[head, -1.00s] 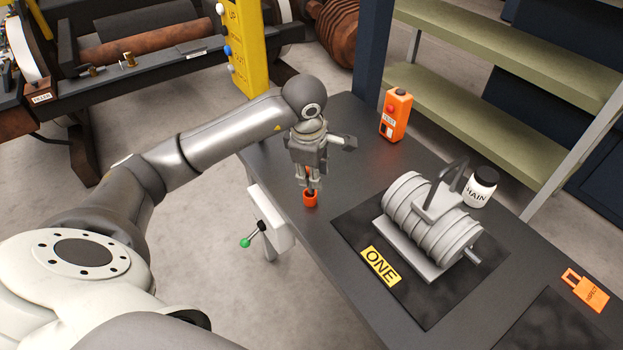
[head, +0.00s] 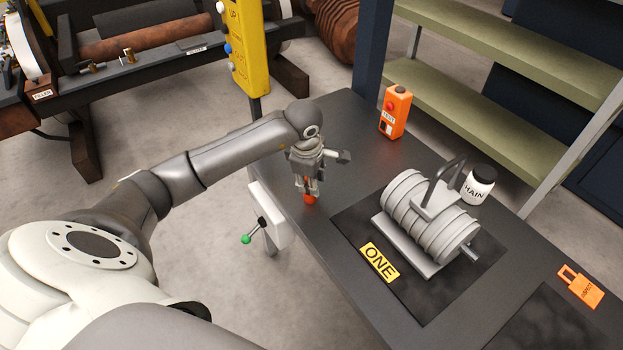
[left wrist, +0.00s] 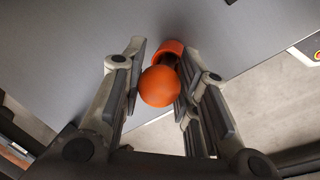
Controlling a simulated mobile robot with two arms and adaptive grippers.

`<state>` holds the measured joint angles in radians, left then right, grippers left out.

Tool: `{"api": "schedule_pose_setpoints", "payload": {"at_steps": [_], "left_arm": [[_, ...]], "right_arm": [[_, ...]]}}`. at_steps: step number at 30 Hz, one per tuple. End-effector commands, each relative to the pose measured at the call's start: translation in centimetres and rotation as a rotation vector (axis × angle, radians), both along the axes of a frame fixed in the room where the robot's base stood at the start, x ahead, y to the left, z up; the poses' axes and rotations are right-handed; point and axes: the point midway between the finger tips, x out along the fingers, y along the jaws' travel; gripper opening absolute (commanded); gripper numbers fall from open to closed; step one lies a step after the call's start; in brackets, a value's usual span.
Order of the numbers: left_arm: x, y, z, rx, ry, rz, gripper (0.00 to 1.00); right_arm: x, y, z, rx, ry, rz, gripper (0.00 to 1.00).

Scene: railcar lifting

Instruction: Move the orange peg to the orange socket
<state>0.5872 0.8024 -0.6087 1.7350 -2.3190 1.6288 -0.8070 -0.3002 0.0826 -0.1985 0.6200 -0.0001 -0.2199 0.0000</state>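The orange peg (left wrist: 160,87) shows its round head between my left fingers in the left wrist view. Its dark shaft is mostly hidden and runs toward the orange socket (left wrist: 205,76), a short ring behind it. In the head view the socket (head: 310,198) stands near the table's left edge, right below the fingers. My left gripper (left wrist: 160,65) points down with its fingers on both sides of the peg head; they look spread, with a narrow gap at the left. The gripper also shows in the head view (head: 309,188). My right gripper is out of view.
A grey finned part with a handle (head: 430,215) sits on a dark mat (head: 435,305) marked ONE. An orange control box (head: 396,112), a white jar (head: 479,185) and an orange tag (head: 580,287) are on the table. A green-knobbed lever box (head: 268,215) hangs at the table's left edge.

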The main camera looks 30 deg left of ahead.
Motion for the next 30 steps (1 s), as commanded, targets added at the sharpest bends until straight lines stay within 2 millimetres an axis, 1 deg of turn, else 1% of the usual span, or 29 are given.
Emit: {"api": "schedule_pose_setpoints", "payload": {"at_steps": [1,4,13,16,17,20,27,30], "left_arm": [[0.0,0.0,0.0,0.000,0.001,0.000,0.37],[0.0,0.0,0.0,0.000,0.001,0.000,0.49],[0.0,0.0,0.1,0.000,0.001,0.000,0.49],[0.0,0.0,0.6,-0.001,0.001,0.000,0.49],[0.0,0.0,0.8,0.000,-0.002,0.000,0.49],[-0.2,0.0,2.3,0.000,-0.005,-0.001,0.49],[-1.3,-0.3,7.5,0.001,-0.006,-0.001,0.49],[-1.8,-0.4,9.3,0.001,-0.004,0.000,0.49]], "right_arm": [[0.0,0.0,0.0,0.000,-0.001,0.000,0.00],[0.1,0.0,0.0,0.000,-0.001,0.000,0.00],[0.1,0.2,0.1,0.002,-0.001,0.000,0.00],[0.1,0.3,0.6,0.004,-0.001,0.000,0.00],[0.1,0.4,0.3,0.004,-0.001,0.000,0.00],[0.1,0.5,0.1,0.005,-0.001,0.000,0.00],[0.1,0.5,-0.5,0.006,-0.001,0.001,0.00],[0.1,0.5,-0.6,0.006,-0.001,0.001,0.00]]}}
